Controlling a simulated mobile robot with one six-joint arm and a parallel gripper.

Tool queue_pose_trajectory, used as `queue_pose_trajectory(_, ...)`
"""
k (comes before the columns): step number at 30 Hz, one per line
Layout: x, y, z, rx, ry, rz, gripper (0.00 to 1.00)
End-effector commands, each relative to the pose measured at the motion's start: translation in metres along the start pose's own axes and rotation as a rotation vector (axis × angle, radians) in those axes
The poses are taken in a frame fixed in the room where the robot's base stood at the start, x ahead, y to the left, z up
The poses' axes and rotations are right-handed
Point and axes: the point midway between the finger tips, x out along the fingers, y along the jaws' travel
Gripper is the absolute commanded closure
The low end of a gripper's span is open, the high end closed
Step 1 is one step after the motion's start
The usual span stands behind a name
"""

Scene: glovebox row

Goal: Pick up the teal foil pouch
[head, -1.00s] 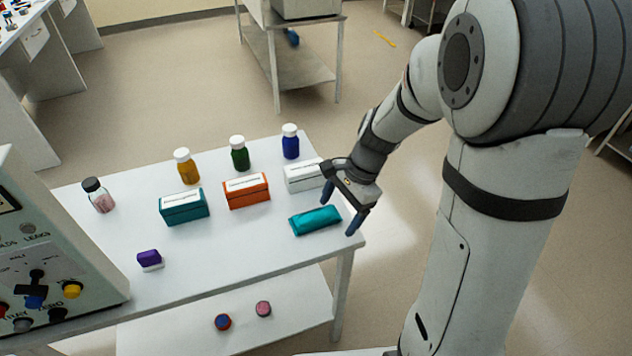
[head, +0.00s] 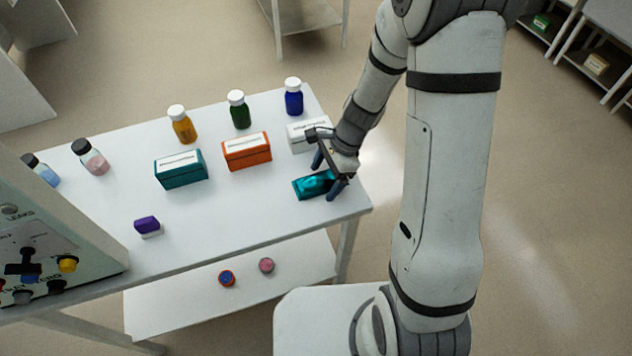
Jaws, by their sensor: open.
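The teal foil pouch (head: 312,185) lies flat near the right end of the white table (head: 235,208). My gripper (head: 327,180) is open and stands over the pouch's right part, with its dark fingers pointing down. One finger is at the far side of the pouch and the other is at its near right side. The gripper hides part of the pouch. I cannot tell whether the fingers touch it.
Behind the pouch stand a white box (head: 301,136), an orange box (head: 246,152) and a teal box (head: 181,169). Several capped bottles line the back, including a blue one (head: 294,97). A purple-and-white block (head: 148,226) lies front left. The table's front middle is clear.

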Motion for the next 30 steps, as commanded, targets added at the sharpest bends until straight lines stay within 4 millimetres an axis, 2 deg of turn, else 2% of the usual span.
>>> queue_pose_trajectory(8, 0.0019, 0.0, -0.0008, 0.003, 0.0, -0.002, 0.22)
queue_pose_trajectory(26, 0.0015, 0.0001, -0.0013, 0.004, 0.0, -0.002, 0.71)
queue_pose_trajectory(30, 0.0013, 0.0, -0.0014, 0.004, 0.0, -0.002, 0.71)
